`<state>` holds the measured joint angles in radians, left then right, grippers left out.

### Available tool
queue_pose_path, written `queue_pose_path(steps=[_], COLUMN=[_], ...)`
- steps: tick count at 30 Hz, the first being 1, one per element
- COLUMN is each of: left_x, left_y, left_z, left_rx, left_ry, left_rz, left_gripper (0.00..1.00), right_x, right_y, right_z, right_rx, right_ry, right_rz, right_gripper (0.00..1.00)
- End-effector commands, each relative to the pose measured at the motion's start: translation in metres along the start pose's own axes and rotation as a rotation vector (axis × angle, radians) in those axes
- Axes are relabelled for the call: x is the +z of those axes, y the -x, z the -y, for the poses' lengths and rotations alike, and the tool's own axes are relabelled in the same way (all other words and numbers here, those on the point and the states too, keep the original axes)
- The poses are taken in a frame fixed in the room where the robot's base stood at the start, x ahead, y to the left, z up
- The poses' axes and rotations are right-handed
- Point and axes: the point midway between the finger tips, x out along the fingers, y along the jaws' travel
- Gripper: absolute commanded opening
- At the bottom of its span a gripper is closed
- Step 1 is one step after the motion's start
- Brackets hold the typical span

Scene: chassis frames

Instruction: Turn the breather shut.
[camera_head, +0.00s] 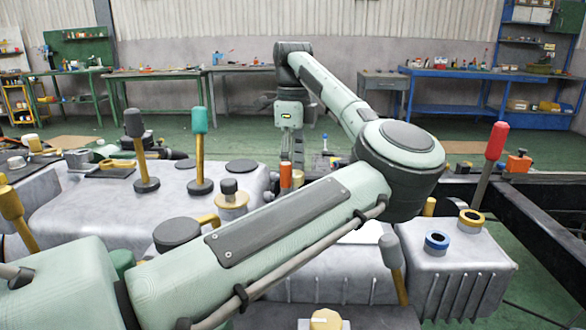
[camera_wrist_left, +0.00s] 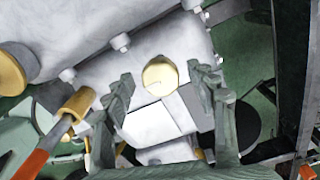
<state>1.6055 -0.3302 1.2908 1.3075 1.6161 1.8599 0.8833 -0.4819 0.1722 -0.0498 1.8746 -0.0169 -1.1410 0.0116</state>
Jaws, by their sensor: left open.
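My left arm reaches across the head view and its wrist hangs down at the back of the housings. My left gripper (camera_head: 292,160) points down there, its tips partly hidden by my own arm. In the left wrist view the gripper (camera_wrist_left: 162,88) is open, a finger on each side. A round brass cap (camera_wrist_left: 160,76), which may be the breather, shows on a grey housing between the fingers, with clear space to both. I cannot tell how far below the fingertips it is, or whether it is shut. My right gripper is not in view.
An orange-handled lever (camera_head: 286,176) stands close beside the gripper; its brass collar shows in the wrist view (camera_wrist_left: 76,104). Levers with teal (camera_head: 200,121) and red (camera_head: 496,141) grips rise from the housings. A blue ring (camera_head: 437,241) and a yellow ring (camera_head: 471,219) sit at right.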

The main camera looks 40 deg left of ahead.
Motion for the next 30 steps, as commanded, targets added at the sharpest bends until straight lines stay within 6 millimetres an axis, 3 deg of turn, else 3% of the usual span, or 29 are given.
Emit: queue_pose_path(steps=[6, 18, 30], left_x=[-0.0001, 0.0001, 0.0001], left_y=[-0.0003, 0.0000, -0.0002], left_z=[0.0000, -0.0001, 0.0003], left_rx=[0.000, 0.001, 0.001], left_ry=[0.000, 0.000, -0.089], left_rz=[0.000, 0.000, 0.000], left_gripper=[0.55, 0.07, 0.07], right_x=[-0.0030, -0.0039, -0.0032], right_y=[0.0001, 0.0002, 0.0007], right_z=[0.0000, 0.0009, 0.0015], right_rx=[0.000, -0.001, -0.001], right_ry=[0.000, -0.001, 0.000], right_rz=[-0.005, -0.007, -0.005], right_gripper=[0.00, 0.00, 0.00])
